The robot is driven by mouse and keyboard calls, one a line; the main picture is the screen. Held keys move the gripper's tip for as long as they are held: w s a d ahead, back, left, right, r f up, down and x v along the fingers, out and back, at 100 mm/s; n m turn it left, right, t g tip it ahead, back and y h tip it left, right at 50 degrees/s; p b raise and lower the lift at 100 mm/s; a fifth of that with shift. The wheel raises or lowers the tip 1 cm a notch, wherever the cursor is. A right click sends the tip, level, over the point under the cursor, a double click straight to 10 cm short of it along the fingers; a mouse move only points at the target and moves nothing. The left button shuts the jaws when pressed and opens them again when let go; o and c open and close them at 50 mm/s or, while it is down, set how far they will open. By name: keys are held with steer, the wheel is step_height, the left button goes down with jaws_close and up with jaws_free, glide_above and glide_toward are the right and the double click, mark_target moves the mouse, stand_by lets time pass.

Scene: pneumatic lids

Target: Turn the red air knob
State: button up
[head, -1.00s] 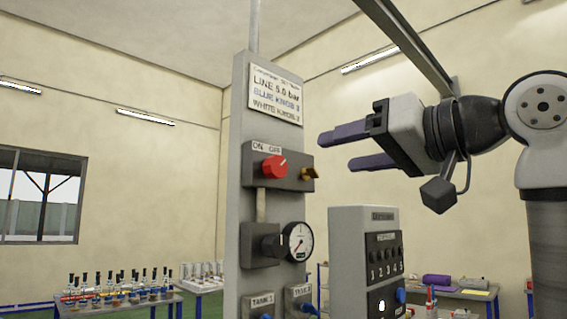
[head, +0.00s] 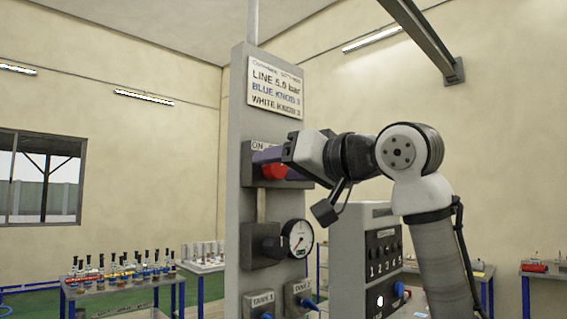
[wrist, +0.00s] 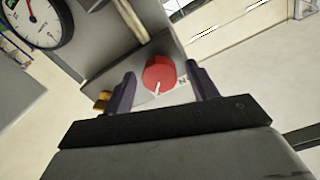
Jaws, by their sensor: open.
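The red air knob (head: 274,172) sits on a grey box under the ON/OFF label on the tall grey panel. In the head view it is partly hidden by my gripper (head: 268,163), which reaches in from the right. In the wrist view the red knob (wrist: 159,73) shows whole, with a white pointer line. My gripper (wrist: 164,85) is open there, with one purple finger on each side of the knob and a gap on both sides. I cannot tell whether the fingertips reach past the knob's face.
A brass fitting (wrist: 102,101) sticks out of the box close to the left finger in the wrist view. A pressure gauge (head: 300,239) is mounted below. A table with bottles (head: 120,285) is at the left.

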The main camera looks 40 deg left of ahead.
steer(key=c, duration=1)
steer(key=shift+n, duration=0.3)
steer(key=n, duration=0.3)
steer(key=shift+n, duration=0.4)
steer(key=n, duration=1.3)
steer(key=shift+n, duration=0.4)
